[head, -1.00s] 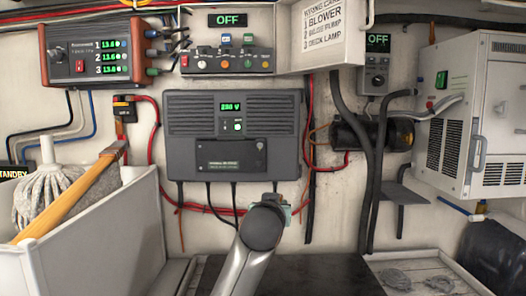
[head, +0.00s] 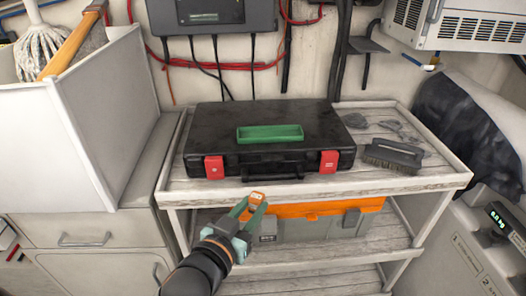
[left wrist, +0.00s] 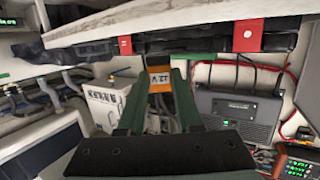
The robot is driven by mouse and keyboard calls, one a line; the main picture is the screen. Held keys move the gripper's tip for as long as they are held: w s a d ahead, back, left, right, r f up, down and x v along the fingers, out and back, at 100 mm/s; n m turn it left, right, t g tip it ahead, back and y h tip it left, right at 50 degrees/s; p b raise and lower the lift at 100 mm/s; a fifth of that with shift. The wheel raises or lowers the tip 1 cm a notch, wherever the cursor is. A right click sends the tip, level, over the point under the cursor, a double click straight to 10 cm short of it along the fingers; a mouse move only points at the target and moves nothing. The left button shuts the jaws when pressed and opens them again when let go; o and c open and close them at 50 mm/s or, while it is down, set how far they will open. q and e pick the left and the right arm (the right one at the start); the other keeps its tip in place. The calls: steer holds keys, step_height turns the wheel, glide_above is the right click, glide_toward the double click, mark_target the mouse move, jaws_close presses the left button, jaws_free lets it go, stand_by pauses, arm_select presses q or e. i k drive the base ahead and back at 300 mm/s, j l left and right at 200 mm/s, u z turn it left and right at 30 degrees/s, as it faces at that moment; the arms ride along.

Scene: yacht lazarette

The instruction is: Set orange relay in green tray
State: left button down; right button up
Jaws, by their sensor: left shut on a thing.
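The orange relay (head: 257,197) is held between the green fingertips of my left gripper (head: 247,210), in front of the cart's top shelf edge. In the left wrist view the relay (left wrist: 159,78) shows dark lettering and sits between the two fingers of the left gripper (left wrist: 159,95). The green tray (head: 270,133) is a small, shallow, empty-looking tray on the lid of a black case (head: 216,128). In the head view the relay appears below the tray, apart from it. My right gripper is in neither view.
The black case has red latches and lies on the cart's top shelf (head: 440,178). A brush (head: 392,157) and grey scraps lie to its right. A grey and orange toolbox (head: 320,225) is on the shelf below. A white bin (head: 115,95) stands left.

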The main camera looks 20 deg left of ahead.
mark_target(250, 136)
steer(key=i+l+u, duration=0.1)
steer(key=l+u, duration=0.25)
steer(key=i+l+u, duration=0.1)
steer(key=l+u, duration=0.25)
steer(key=l, duration=0.2)
steer(key=l+u, duration=0.3)
steer(key=l, duration=0.15)
